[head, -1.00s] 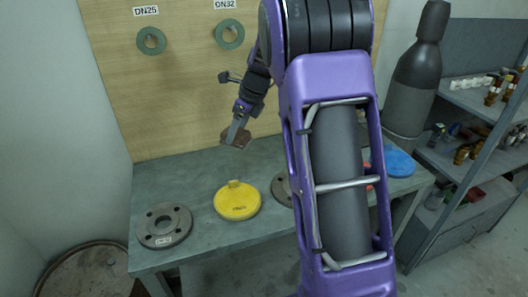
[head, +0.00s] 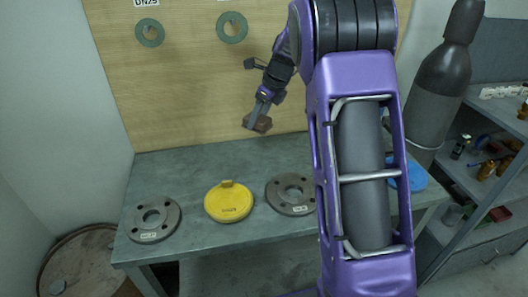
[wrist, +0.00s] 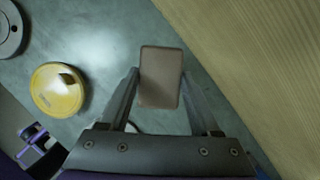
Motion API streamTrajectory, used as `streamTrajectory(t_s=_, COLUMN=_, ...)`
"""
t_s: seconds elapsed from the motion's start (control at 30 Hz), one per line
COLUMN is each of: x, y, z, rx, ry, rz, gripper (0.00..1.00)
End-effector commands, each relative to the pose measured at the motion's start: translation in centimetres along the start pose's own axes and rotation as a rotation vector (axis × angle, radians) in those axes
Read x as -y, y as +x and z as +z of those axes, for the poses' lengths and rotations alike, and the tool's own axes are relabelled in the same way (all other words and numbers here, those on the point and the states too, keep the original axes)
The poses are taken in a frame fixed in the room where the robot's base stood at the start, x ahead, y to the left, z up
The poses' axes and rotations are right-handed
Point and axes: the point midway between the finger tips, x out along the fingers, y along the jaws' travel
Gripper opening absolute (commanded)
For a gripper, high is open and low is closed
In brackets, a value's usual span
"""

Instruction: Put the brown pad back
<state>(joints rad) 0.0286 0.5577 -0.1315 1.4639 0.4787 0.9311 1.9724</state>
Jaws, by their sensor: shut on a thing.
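The brown pad (head: 261,123) is a small rectangular block. My gripper (head: 254,119) is shut on it and holds it in the air above the back of the bench, in front of the wooden board. In the wrist view the brown pad (wrist: 160,77) sits between the two fingertips of my gripper (wrist: 159,82). The fingers touch its long sides. Its place of rest cannot be told from these views.
The grey bench (head: 190,165) bears a grey flange (head: 154,220) at left, a yellow disc (head: 229,202), another grey flange (head: 290,194) and a blue disc (head: 412,177), partly behind my arm. Green rings (head: 232,27) hang on the wooden board (head: 180,85). A dark cylinder (head: 440,90) stands right.

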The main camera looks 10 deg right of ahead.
Motion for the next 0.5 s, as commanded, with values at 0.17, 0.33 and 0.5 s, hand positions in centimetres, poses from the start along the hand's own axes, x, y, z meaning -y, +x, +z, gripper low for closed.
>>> streamTrajectory(t_s=0.17, x=0.0, y=1.3, z=-0.5, rx=-0.001, ry=0.002, rz=0.002, gripper=0.03)
streamTrajectory(t_s=0.33, x=0.0, y=4.0, z=-1.6, rx=-0.002, ry=0.002, rz=0.003, gripper=0.03)
streamTrajectory(t_s=0.5, x=0.0, y=5.4, z=-2.2, rx=0.000, ry=0.001, rz=0.001, gripper=0.03)
